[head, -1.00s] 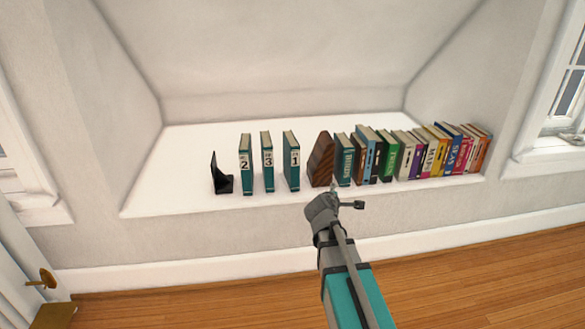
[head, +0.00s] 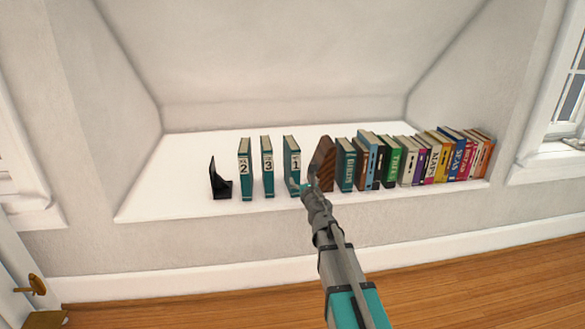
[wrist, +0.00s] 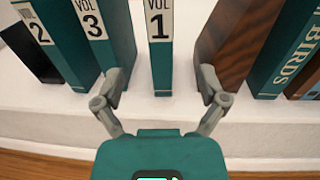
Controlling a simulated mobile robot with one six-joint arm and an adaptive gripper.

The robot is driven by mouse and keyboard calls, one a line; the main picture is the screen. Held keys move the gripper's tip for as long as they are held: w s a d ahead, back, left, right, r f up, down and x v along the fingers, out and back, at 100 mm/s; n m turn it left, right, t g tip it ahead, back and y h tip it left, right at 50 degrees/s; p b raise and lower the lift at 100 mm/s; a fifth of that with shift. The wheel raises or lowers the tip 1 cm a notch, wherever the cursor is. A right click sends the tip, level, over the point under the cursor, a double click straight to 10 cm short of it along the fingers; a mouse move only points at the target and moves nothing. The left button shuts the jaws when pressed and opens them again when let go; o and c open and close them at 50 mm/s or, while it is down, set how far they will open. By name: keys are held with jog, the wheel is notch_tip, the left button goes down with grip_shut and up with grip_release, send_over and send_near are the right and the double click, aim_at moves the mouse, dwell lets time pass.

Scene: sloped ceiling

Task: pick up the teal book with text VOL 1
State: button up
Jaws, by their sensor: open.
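The teal book marked VOL 1 (head: 291,160) stands upright on the white ledge, third from the left among three teal volumes. In the wrist view the VOL 1 book (wrist: 160,55) stands between my two open fingers, with white gaps on both sides. My gripper (wrist: 161,88) is open and empty, its fingertips low in front of the spine. In the head view my gripper (head: 304,187) is at the lower front of the book and hides part of its base.
The VOL 3 book (head: 267,167) and VOL 2 book (head: 245,170) stand to the left, then a black bookend (head: 221,182). A brown wooden bookend (head: 324,160) stands close on the right, followed by a teal BIRDS book (head: 345,166) and several others.

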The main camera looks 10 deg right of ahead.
aim_at(296, 166)
jog(key=shift+w+a, duration=0.15)
jog(key=shift+w, duration=2)
jog(key=shift+w+a, duration=0.15)
jog(key=shift+w, duration=2)
jog(key=shift+w, duration=0.1)
jog(key=shift+w+a, duration=0.2)
jog(key=shift+w, duration=2.3)
grip_shut()
